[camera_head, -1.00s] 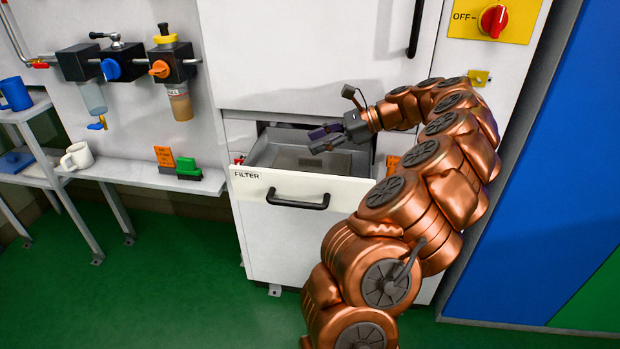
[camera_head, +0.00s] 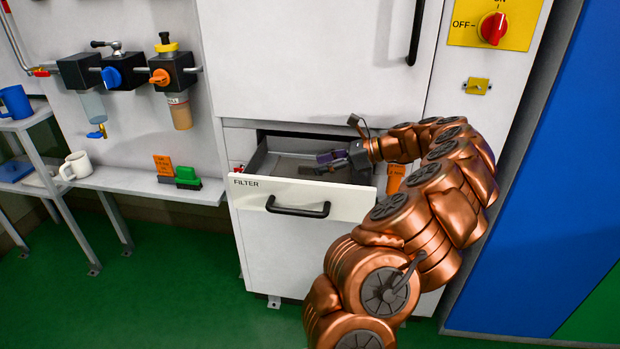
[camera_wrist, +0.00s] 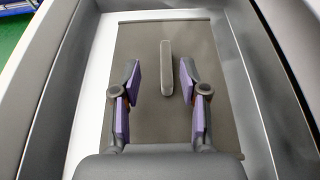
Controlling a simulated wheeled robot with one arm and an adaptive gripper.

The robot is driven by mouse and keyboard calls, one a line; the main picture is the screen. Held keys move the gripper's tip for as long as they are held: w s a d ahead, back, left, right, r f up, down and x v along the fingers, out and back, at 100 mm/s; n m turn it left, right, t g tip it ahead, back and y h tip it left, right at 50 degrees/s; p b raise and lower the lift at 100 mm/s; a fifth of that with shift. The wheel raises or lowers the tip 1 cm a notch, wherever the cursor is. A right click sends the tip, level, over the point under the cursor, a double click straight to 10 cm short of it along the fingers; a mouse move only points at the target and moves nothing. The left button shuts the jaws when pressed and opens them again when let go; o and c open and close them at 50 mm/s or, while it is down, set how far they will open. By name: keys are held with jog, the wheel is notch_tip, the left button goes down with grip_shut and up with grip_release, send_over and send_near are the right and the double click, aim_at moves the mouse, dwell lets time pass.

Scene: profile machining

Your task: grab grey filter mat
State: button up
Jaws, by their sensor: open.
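The grey filter mat (camera_wrist: 143,48) lies flat in the open drawer and fills much of its floor in the wrist view. A raised bar-shaped grip (camera_wrist: 166,68) stands up from its middle. My gripper (camera_wrist: 161,84) is open and empty above the mat, with its two purple-padded fingers on either side of the bar's line. I cannot tell the exact height gap. In the head view my gripper (camera_head: 320,163) is inside the drawer, and it partly hides the mat (camera_head: 290,169). The drawer front (camera_head: 300,197) is labelled FILTER.
The drawer walls (camera_wrist: 258,75) rise close on both sides of the mat. An orange block (camera_head: 164,166) and a green brush (camera_head: 187,177) stand on a shelf to the left, with a white mug (camera_head: 76,165) farther left. The cabinet face (camera_head: 300,70) rises above the drawer.

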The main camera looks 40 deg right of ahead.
aim_at(310, 166)
jog(key=x, duration=0.5)
jog(key=shift+w+d, duration=0.2)
jog(key=shift+d, duration=0.1)
grip_shut()
